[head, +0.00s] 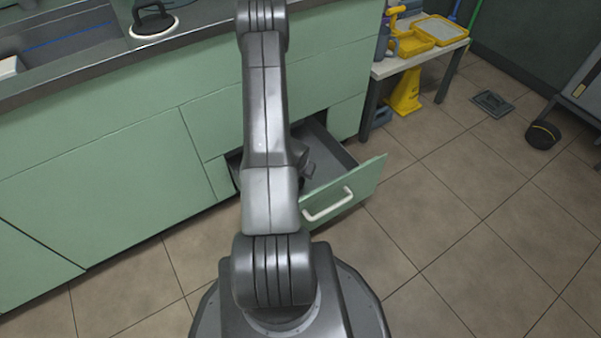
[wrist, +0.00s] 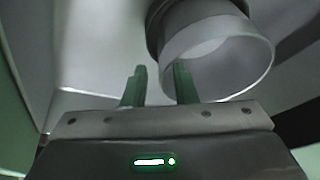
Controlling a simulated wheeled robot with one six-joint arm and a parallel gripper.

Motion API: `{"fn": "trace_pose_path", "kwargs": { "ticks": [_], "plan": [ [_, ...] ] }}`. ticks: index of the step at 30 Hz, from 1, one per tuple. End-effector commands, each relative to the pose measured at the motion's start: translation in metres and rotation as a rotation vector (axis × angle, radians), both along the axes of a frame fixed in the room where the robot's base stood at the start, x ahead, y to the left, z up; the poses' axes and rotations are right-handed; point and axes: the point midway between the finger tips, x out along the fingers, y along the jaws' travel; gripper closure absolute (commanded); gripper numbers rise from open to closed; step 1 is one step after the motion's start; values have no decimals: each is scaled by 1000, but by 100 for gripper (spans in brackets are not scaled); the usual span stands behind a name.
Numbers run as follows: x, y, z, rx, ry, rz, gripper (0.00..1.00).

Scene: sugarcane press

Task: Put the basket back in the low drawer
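The low drawer (head: 328,206) is pulled out of the green cabinet, with its grey inside partly showing behind my arm. Its green front has a white handle. My gripper is mostly hidden behind my arm in the head view. In the wrist view my gripper (wrist: 159,84) has its two green fingers apart, with nothing clearly held between them. A pale grey round, hollow thing with a darker upper part, likely the basket (wrist: 238,50), is beyond and to the right of the fingers. The right finger overlaps its rim; I cannot tell if they touch. No basket is recognisable in the head view.
The green cabinet (head: 90,190) with a grey counter (head: 95,72) runs along the left. A black round-handled thing (head: 153,22) sits on the counter. A small table (head: 425,55) with yellow trays stands at the back right.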

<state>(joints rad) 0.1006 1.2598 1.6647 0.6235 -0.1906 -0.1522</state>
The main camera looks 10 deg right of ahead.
Motion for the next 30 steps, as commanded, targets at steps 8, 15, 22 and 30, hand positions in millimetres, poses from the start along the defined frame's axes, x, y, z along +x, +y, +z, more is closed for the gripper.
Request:
{"fn": "trace_pose_path", "kwargs": {
  "ticks": [8, 15, 22, 30],
  "plan": [
    [-21, 9, 62, 0, -1, 2, 75],
    [-33, 14, 92, 0, -1, 0, 75],
    [-37, 15, 97, 1, 1, 0, 75],
    [-36, 15, 96, 0, 0, 1, 75]
  ]
}}
